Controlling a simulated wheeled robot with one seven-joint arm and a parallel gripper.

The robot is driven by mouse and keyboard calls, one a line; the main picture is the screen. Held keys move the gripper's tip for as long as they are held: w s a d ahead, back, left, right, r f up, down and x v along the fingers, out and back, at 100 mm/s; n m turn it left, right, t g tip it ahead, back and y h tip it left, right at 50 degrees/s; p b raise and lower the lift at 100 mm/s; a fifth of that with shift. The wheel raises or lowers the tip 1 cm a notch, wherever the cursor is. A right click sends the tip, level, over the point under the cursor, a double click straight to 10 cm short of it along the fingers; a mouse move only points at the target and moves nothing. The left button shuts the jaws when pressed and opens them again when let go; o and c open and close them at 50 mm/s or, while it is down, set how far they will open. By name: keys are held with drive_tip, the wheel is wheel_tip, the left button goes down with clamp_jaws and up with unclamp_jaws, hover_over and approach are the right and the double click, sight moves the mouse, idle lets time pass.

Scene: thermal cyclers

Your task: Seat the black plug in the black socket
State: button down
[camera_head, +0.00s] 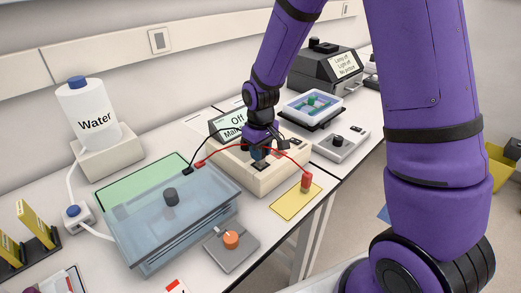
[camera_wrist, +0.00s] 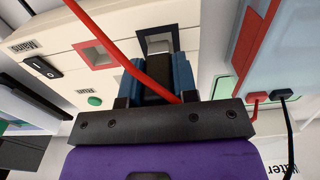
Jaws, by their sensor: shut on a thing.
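My gripper (camera_head: 259,152) is over the front of the cream power supply (camera_head: 262,178) in the head view. In the wrist view its blue fingers (camera_wrist: 157,78) are shut on the black plug (camera_wrist: 156,86), one on each side. The plug points at the black-framed socket (camera_wrist: 158,38), and its tip overlaps the socket's opening. I cannot tell whether the tip is inside or just short of it. The red-framed socket (camera_wrist: 98,54) beside it is empty. In the head view the plug is mostly hidden by my fingers; a black cable (camera_head: 208,141) arcs from the tank towards my gripper.
A red plug (camera_head: 306,182) stands on a yellow mat (camera_head: 290,206); its red cable crosses in front of my gripper. A bluish clear tank (camera_head: 143,236) stands left, and a grey device with an orange knob (camera_head: 231,239) in front. A white-and-teal tray device (camera_head: 312,106) stands behind right.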

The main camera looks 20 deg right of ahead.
drive_tip(key=shift+f, duration=1.55)
drive_tip(key=c, duration=0.8)
unclamp_jaws()
wheel_tip(320, 180, up, 11)
drive_tip(key=shift+f, duration=0.1)
drive_tip(key=shift+s+r, duration=0.1)
drive_tip(key=shift+r, duration=0.1)
drive_tip(key=s+d+r+m+t, duration=0.2)
drive_tip(key=s+d+r+t, duration=0.15)
drive_tip(key=s+r, duration=0.9)
drive_tip(key=s+d+r+m+t, duration=0.1)
drive_tip(key=s+d+r+m, duration=0.1)
drive_tip(key=s+r, duration=0.5)
drive_tip(key=s+d, duration=0.1)
drive_tip(key=s, duration=0.4)
drive_tip(key=shift+s+d+m+t, duration=0.2)
drive_tip(key=shift+m+t, duration=0.1)
drive_tip(key=shift+t, duration=0.05)
